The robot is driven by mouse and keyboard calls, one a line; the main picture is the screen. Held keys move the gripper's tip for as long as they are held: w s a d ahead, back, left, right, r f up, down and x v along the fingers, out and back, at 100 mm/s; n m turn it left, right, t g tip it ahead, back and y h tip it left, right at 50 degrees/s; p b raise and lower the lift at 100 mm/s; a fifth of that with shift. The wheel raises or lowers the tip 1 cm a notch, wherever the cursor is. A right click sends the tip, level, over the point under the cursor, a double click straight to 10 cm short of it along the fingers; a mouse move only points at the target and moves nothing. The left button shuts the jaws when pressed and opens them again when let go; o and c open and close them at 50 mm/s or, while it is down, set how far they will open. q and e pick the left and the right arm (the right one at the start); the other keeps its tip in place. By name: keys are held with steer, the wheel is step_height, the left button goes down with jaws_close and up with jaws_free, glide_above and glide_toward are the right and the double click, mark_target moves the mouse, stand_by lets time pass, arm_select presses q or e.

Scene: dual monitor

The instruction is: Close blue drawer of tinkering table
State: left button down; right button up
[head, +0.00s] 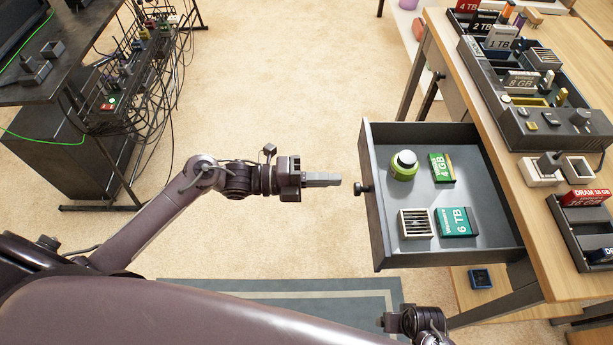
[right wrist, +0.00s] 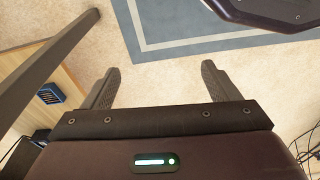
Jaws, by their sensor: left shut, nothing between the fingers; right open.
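The drawer (head: 378,225) is pulled out from the wooden tinkering table (head: 505,160). Its front faces left and looks dark grey, with a small dark knob (head: 362,188). Inside lie a green round container (head: 404,166), a green 4 GB box (head: 442,168), a teal 6 TB box (head: 453,222) and a small grilled block (head: 415,223). My left gripper (head: 338,179) is shut and empty, just left of the knob with a small gap. My right gripper (right wrist: 158,85) is open and empty over the floor in the right wrist view; its fingertips are not clear in the head view.
A dark desk (head: 70,62) with cables and a wire rack (head: 130,75) stands at the upper left. The tabletop holds trays of parts (head: 540,115). Carpet (head: 290,90) left of the drawer is clear.

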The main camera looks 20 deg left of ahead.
mark_target(372, 179)
arm_select(q)
steer(key=x, duration=0.5)
steer(key=shift+w+d, duration=0.1)
steer(key=shift+d, duration=0.15)
steer(key=shift+w+d, duration=0.15)
steer(key=shift+d, duration=0.2)
arm_select(e)
steer(key=shift+s+d+f, duration=0.2)
steer(key=shift+f, duration=0.55)
